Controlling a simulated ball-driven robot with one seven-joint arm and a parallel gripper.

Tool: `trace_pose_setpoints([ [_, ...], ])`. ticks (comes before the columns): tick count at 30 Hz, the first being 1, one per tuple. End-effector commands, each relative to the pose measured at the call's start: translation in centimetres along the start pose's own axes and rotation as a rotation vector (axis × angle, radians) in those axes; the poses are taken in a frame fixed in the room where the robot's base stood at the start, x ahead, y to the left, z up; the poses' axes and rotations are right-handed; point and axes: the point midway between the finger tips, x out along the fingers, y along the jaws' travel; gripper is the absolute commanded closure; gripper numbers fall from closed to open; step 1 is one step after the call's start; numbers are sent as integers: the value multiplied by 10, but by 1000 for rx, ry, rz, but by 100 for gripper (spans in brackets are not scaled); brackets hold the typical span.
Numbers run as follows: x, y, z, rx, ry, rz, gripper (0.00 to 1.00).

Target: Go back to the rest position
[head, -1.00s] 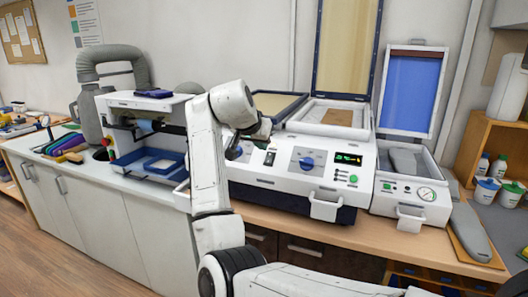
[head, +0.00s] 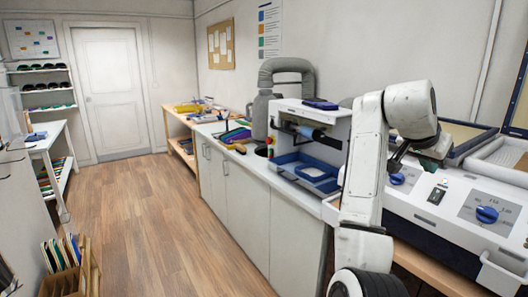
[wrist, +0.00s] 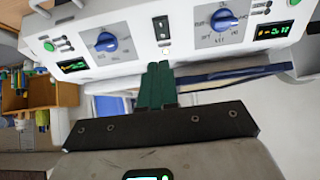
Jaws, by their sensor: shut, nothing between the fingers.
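My gripper (wrist: 157,85) shows in the wrist view as two green fingers pressed together, with nothing between them. In front of the fingers is the white heating machine (wrist: 180,35) with blue knobs and green displays. In the head view my arm is folded up at the right, and the gripper (head: 398,160) is partly hidden behind the wrist, in front of the same machine (head: 455,215). I cannot tell from this view exactly how far the fingertips are from the panel.
A white grinding machine (head: 340,135) with a blue tray (head: 310,173) stands left of my arm on the white cabinet (head: 235,200). A wooden rack (head: 75,275) stands at the lower left, and a white door (head: 108,92) is at the back.

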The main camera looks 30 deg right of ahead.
Motion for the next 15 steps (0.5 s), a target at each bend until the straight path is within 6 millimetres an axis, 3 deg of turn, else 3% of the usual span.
trace_pose_setpoints([
  [4,3,-1,5,-12,-1,-1,100],
  [8,19,-6,35,-79,-9,-17,100],
  [15,64,-11,144,-333,-49,-96,100],
])
